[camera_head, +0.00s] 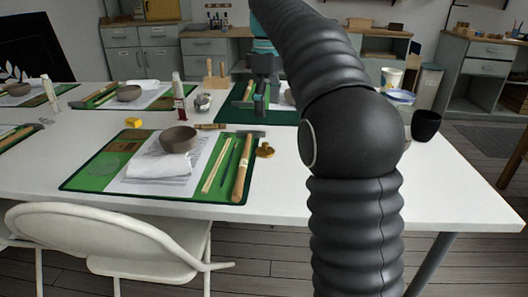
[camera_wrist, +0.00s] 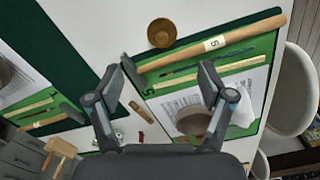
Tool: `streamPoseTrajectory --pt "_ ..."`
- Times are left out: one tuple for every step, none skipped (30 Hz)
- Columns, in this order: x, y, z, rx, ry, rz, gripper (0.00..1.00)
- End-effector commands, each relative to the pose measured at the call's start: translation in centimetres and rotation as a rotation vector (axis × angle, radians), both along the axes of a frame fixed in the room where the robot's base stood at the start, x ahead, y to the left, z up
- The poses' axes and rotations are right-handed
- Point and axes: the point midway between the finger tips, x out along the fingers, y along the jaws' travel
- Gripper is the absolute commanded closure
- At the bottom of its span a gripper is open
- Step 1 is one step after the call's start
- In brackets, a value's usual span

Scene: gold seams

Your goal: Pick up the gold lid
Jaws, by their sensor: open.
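The gold lid (camera_head: 265,150) is a small round brass-coloured piece. It lies on the white table just right of the green mat with the mallet. In the wrist view the lid (camera_wrist: 162,33) shows near the top, beyond my fingertips and roughly centred between them. My gripper (camera_wrist: 163,72) is open, with nothing between its fingers. In the head view my gripper (camera_head: 262,95) is over the far part of the table, behind the lid. The lid is apart from the fingers and unobstructed in both views.
The near green mat (camera_head: 75,183) holds a bowl (camera_head: 179,139), a cloth (camera_head: 160,166), sticks and a wooden mallet (camera_head: 243,168) close to the lid. A black cup (camera_head: 425,125) stands at right. A white chair (camera_head: 100,240) is in front. Bare table (camera_head: 285,185) lies nearer than the lid.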

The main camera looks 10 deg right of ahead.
Motion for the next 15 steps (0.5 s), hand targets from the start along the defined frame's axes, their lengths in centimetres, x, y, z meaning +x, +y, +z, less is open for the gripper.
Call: streamPoseTrajectory --pt "-0.1 0.0 -1.3 0.000 0.002 0.000 0.20" --pt "-0.1 0.0 -1.9 0.000 0.003 0.000 0.20" --pt "-0.1 0.0 -2.6 0.000 0.003 0.000 0.20" --pt "-0.1 0.0 -3.2 0.000 0.003 0.000 0.20" --pt "-0.1 0.1 -3.7 0.000 0.001 0.000 0.20" --pt "-0.1 0.1 -4.3 0.000 0.002 0.000 0.20" --pt "-0.1 0.1 -4.7 0.000 0.001 0.000 0.20" --pt "-0.1 0.1 -5.0 0.000 0.001 0.000 0.20" --pt "-0.1 0.1 -5.4 0.000 0.000 0.001 0.20" --pt "-0.1 0.1 -5.6 0.000 0.000 0.001 0.20" --pt "-0.1 0.1 -5.8 0.000 0.000 0.001 0.20" --pt "0.0 0.2 -6.0 0.000 -0.001 0.001 0.20" --pt "0.0 0.2 -6.1 0.000 -0.001 0.001 0.20" --pt "0.0 0.2 -6.2 0.000 -0.001 0.001 0.20" --pt "0.0 0.2 -6.4 0.000 0.000 0.001 0.20"
